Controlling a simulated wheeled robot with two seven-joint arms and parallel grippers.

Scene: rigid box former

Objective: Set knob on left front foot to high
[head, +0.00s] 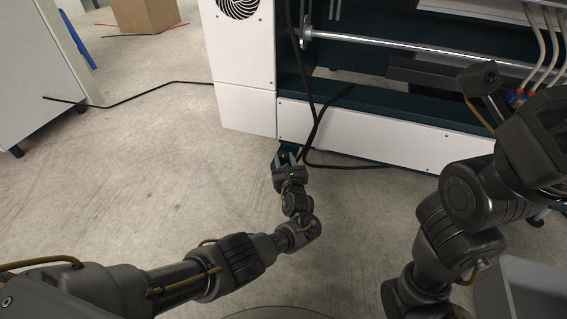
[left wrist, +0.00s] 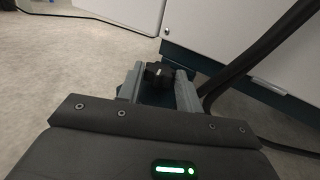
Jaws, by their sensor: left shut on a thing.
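The black knob (left wrist: 158,71) shows in the left wrist view at the low corner of the white machine (head: 246,108). My left gripper (head: 285,158) reaches to the foot of the machine in the head view. In the left wrist view its fingers (left wrist: 158,88) stand on both sides of the knob and are shut on it. A light mark shows on the knob, but its setting is too small to read. In the head view the knob is hidden by the gripper. My right gripper (head: 490,85) is raised at the right, and its jaw state is unclear.
A black cable (head: 312,130) hangs down the machine's front and lies on the floor just right of my left gripper. A grey bin (head: 530,290) stands at the lower right. A white cabinet (head: 45,75) is at the left. The floor (head: 130,180) left of my gripper is clear.

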